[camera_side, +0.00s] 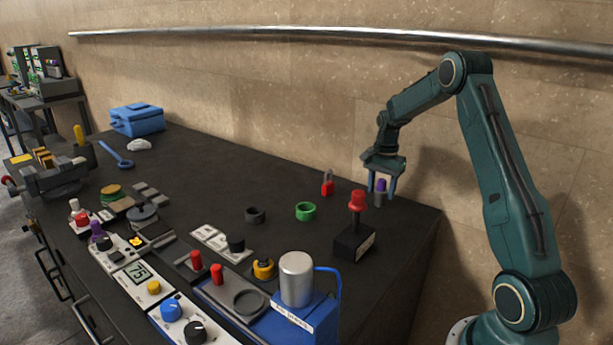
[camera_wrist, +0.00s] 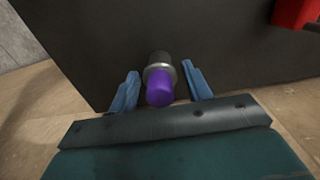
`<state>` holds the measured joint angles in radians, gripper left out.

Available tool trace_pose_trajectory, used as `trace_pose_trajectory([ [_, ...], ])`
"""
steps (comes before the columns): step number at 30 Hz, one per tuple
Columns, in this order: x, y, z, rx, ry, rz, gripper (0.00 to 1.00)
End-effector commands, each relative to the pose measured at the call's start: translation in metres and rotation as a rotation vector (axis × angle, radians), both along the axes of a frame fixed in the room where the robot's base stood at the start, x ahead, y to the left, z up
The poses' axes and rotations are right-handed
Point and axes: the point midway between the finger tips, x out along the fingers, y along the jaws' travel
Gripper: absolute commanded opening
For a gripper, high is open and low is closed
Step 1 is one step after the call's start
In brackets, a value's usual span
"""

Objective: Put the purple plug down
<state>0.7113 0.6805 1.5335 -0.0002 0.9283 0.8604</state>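The purple plug (camera_side: 381,186) is upright between the two fingers of my gripper (camera_side: 382,192), near the back right edge of the dark table. In the wrist view the plug (camera_wrist: 160,87) shows its purple top toward the camera, with a metal ring and a dark end beyond it. My gripper (camera_wrist: 160,82) is open, with a finger on each side and a visible gap between each finger and the plug. The plug appears to stand on the table; its contact there is hard to see.
A black box with a red-knobbed lever (camera_side: 355,240) stands just in front of the gripper. A small red object (camera_side: 327,184), a green ring (camera_side: 306,211) and a dark ring (camera_side: 255,215) lie to the left. The control panels and press fill the front; the back middle is clear.

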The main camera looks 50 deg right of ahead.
Motion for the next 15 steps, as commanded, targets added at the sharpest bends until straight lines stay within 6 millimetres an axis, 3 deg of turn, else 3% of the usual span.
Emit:
trace_pose_trajectory([
  [15, 0.0003, -0.0002, 0.0062, -0.001, -0.002, 0.000, 0.57],
])
